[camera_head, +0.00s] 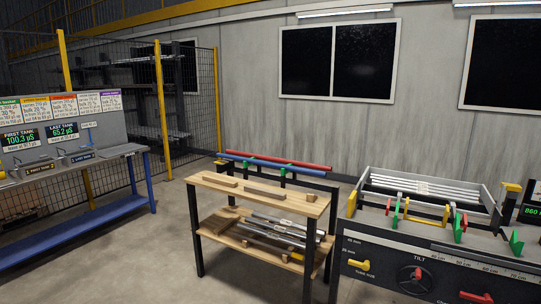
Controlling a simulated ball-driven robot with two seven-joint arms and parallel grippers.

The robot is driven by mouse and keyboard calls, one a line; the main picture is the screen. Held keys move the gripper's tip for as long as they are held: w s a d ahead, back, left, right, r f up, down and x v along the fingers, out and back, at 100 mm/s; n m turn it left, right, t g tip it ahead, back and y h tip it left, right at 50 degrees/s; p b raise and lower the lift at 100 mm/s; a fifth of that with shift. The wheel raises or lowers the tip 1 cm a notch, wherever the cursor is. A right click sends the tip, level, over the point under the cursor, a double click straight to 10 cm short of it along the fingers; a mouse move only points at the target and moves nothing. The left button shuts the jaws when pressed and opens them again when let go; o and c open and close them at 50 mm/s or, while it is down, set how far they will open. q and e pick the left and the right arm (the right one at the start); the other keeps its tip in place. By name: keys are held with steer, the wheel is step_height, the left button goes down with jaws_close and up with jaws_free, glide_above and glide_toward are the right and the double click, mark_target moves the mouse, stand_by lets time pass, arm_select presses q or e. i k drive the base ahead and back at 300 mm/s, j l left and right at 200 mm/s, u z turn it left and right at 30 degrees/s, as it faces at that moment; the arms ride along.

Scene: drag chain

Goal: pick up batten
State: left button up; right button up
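Wooden pieces that look like battens lie on the wooden top of a black-legged bench in the middle of the head view. A long flat batten (265,191) lies near the middle of the bench top (284,208). A shorter wooden piece (225,182) lies to its left, and a small block (311,197) to its right. I cannot tell which one the task means. Neither of my grippers shows in this view, and nothing is seen touching the wooden pieces.
Red (280,161) and blue (270,165) bars run behind the bench top. Metal profiles (275,230) lie on its lower shelf. A control stand with a tilt dial (415,279) is at right, close to the bench. A blue-framed table (75,230) stands left. Floor between is clear.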

mark_target(219, 181)
steer(key=i, duration=1.5)
